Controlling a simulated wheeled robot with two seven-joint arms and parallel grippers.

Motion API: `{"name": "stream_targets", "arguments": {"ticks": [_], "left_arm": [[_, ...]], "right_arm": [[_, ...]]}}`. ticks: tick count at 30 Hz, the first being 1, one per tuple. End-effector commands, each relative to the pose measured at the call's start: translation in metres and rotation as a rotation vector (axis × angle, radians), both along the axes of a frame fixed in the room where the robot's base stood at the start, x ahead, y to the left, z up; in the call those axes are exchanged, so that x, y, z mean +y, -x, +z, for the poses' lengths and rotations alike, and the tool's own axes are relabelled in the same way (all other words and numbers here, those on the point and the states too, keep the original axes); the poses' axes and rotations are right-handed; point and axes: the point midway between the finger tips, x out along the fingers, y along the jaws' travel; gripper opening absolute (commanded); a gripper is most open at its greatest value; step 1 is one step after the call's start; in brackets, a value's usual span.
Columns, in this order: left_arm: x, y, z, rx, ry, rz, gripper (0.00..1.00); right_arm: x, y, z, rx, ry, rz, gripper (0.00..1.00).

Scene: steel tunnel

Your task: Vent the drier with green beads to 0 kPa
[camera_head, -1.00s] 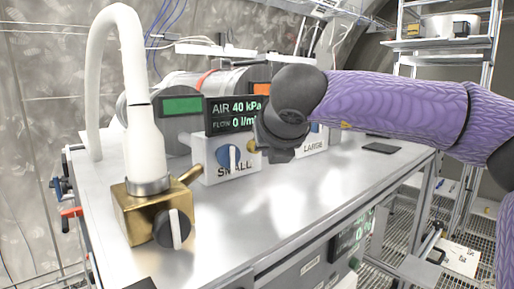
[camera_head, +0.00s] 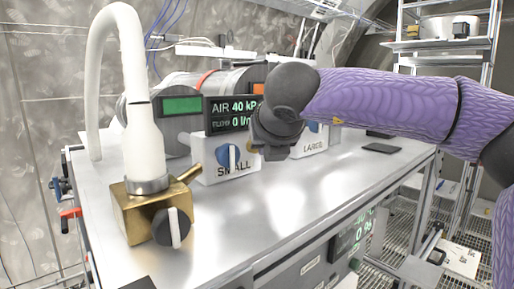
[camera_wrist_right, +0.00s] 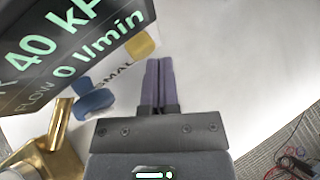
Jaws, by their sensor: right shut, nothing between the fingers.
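The drier with the green window (camera_head: 182,106) lies at the back left of the bench as a grey cylinder. A black display (camera_head: 232,115) in front of it reads AIR 40 kPa and FLOW 0 l/min, its right end partly covered by my right gripper. Below is the white SMALL valve box (camera_head: 214,174) with a blue knob (camera_head: 227,157). The knob also shows in the right wrist view (camera_wrist_right: 95,101). My right gripper (camera_wrist_right: 159,62) is shut and empty, over the SMALL box beside a brass fitting (camera_wrist_right: 141,46). The left gripper is out of view.
A second drier with an orange window (camera_head: 258,89) is partly behind my arm. The LARGE valve box (camera_head: 312,143) stands to the right. A brass block (camera_head: 137,215) with a black-and-white knob (camera_head: 173,227) and a white hose (camera_head: 142,85) stands front left. The bench middle is clear.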

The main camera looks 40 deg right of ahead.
Motion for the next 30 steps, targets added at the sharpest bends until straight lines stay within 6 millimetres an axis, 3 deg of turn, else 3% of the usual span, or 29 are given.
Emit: {"name": "stream_targets", "arguments": {"ticks": [30], "left_arm": [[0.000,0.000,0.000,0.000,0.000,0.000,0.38]], "right_arm": [[0.001,-0.012,0.000,0.000,0.001,-0.001,0.00]]}}
